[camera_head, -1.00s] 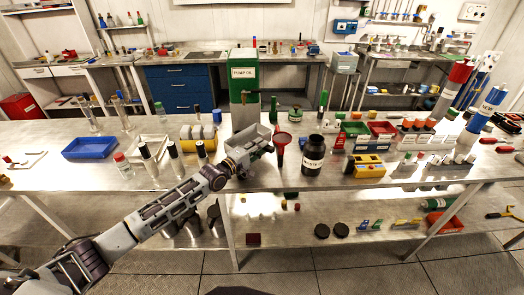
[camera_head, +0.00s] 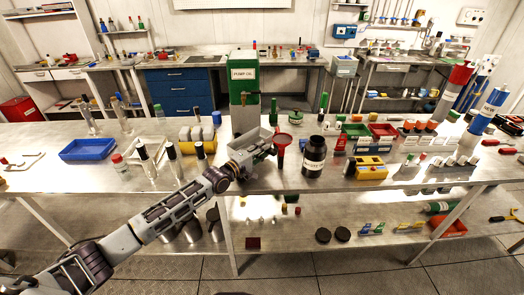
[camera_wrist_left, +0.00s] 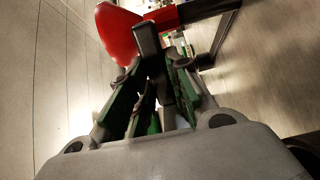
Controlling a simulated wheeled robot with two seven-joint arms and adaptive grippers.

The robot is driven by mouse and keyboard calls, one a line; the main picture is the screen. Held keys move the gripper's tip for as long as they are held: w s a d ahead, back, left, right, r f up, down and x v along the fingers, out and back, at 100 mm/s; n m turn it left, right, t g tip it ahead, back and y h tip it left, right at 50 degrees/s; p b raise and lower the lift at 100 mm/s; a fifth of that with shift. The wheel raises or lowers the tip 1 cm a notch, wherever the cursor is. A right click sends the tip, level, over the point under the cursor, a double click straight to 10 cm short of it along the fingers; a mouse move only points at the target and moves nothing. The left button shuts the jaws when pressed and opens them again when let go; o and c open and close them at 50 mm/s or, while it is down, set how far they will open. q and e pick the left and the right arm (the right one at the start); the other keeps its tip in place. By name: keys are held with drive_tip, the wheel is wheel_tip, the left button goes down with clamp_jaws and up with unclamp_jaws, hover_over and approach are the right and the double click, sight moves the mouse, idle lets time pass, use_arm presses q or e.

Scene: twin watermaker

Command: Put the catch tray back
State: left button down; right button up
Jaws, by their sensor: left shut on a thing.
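The wrist view shows the green-sided fingers (camera_wrist_left: 152,90) close together, but the tray itself is hard to make out there. Whether the tray touches the bench is unclear. My right gripper is not in view.
Left are capped vials and a blue tray (camera_head: 88,149).

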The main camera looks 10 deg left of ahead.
use_arm(q)
drive_tip(key=shift+f, duration=0.35)
drive_tip(key=c, duration=1.3)
unclamp_jaws()
drive_tip(key=shift+r, duration=0.15)
drive_tip(key=shift+r+p+v, duration=0.1)
drive_tip(key=shift+r+v, duration=0.05)
drive_tip(key=shift+v, duration=1.85)
drive_tip(key=shift+r+p+v, duration=0.1)
drive_tip(key=shift+r+v, duration=0.1)
drive_tip(key=shift+v, duration=1.75)
drive_tip(key=shift+r+p+v, duration=0.1)
drive_tip(key=shift+r+v, duration=0.05)
drive_tip(key=shift+v, duration=1.85)
drive_tip(key=shift+o, duration=0.2)
